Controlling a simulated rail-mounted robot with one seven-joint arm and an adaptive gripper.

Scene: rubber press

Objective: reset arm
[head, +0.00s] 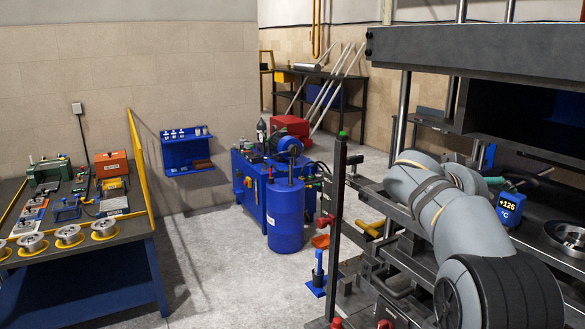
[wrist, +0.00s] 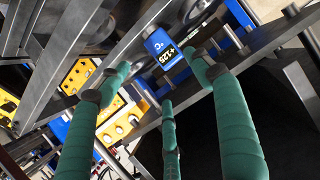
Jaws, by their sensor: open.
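My gripper (wrist: 158,80) shows in the wrist view with its green padded fingers spread apart and nothing between them. Beyond the fingertips is a blue temperature display (wrist: 161,48) reading +125 °C; whether a finger touches it I cannot tell. In the head view my grey arm reaches from the lower right into the press (head: 440,42). My gripper is mostly hidden there behind the arm. The same blue display (head: 509,207) shows just right of the arm.
Round metal moulds (head: 568,236) sit on the press bench at the right. A dark post (head: 338,215) stands left of the arm. A blue barrel (head: 285,215) and a workbench with spools (head: 70,236) stand farther left. The floor (head: 225,260) between them is clear.

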